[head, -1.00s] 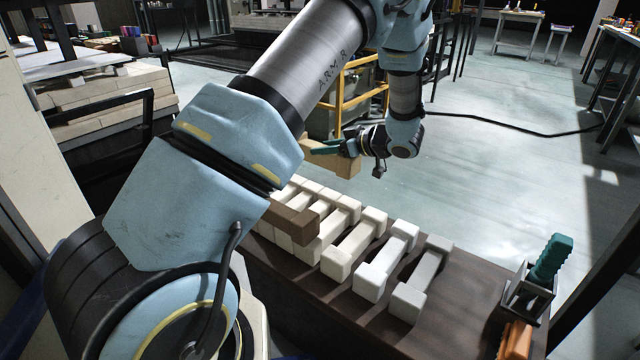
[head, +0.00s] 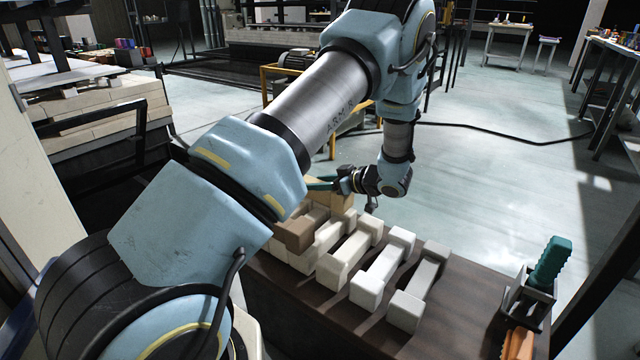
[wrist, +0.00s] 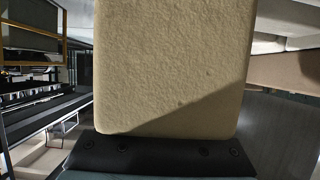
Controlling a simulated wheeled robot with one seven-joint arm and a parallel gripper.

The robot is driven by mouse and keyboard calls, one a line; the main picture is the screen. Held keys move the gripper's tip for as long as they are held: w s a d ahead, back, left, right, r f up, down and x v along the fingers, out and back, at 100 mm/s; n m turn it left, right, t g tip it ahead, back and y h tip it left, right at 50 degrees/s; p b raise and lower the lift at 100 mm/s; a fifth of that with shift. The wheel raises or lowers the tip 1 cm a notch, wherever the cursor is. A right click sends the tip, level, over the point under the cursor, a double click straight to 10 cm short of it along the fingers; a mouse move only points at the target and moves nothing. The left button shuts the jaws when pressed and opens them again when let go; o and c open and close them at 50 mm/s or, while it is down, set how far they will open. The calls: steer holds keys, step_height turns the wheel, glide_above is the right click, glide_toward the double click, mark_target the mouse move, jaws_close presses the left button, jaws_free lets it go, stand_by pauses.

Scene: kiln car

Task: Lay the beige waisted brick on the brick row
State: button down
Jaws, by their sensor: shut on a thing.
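My gripper (head: 322,184) is shut on the beige waisted brick (head: 340,197), whose visible part is a tan block just beyond the row, partly hidden by my gripper and arm. In the wrist view the brick (wrist: 175,65) fills the middle, with a rough tan face above the dark finger pad. The brick row (head: 345,262) is a line of pale waisted bricks lying side by side on a dark brown top. I cannot tell whether the held brick touches the row.
A holder with a teal-handled tool (head: 551,262) stands at the right end of the brown top (head: 455,310), with an orange object (head: 518,343) in front. A yellow rail (head: 268,85) stands behind. Bare top lies right of the last pale brick.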

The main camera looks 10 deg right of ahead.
steer(key=shift+c, duration=1.6)
jaws_free()
steer(key=shift+f, duration=0.1)
